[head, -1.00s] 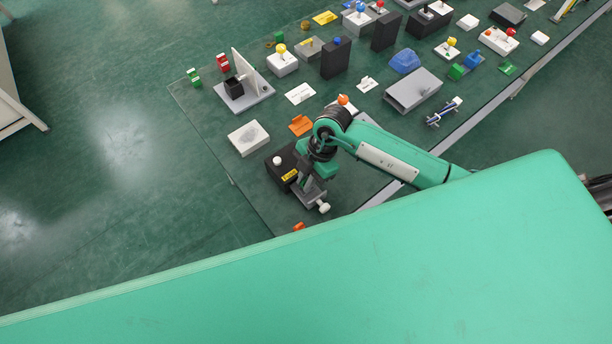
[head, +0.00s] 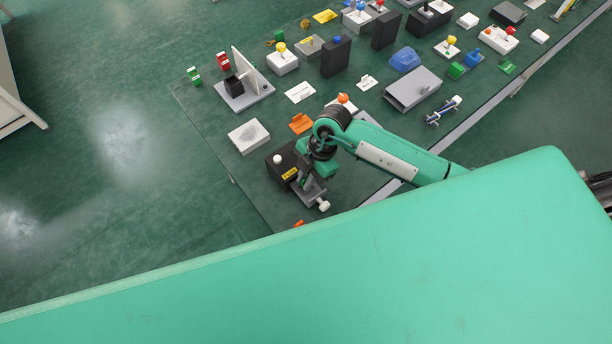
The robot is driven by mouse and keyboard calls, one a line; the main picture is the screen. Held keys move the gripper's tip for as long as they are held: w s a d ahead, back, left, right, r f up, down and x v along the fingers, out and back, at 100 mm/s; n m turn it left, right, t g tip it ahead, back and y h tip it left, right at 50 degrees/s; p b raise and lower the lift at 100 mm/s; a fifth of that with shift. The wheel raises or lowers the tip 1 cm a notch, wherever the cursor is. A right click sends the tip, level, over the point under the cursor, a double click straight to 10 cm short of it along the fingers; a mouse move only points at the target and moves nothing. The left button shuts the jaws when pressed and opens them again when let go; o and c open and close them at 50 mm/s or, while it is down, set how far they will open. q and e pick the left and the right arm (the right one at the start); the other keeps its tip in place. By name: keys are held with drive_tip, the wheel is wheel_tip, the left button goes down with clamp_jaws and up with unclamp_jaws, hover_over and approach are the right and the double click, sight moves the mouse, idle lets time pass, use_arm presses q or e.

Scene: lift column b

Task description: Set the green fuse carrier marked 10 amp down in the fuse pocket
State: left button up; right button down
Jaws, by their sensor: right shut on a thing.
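My right gripper (head: 307,181) points down at the near end of the table, low over a grey fixture (head: 317,193) with a white knob. It is shut on a small dark green piece (head: 304,183), which I take for the green fuse carrier. Its marking cannot be read, and the wrist hides much of it. Whether it touches the fixture cannot be told. I cannot tell for sure whether this fixture is the fuse pocket. My left gripper is out of view.
A black box (head: 276,171) with a white knob and yellow label stands left of the gripper. An orange piece (head: 301,124) and a white block (head: 249,136) lie farther back. A grey stand (head: 258,92) with a white panel is beyond, near green (head: 194,76) and red (head: 223,62) pieces.

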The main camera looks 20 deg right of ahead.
drive_tip(key=shift+p, duration=0.6)
idle(0.9)
drive_tip(key=shift+f+b, duration=0.45)
drive_tip(key=shift+f, duration=0.3)
drive_tip(key=shift+r, duration=0.1)
drive_tip(key=shift+r+p, duration=0.4)
drive_tip(key=shift+p, duration=0.3)
drive_tip(key=shift+p, duration=0.85)
idle(1.4)
drive_tip(key=shift+f, duration=0.5)
drive_tip(key=shift+r, duration=0.15)
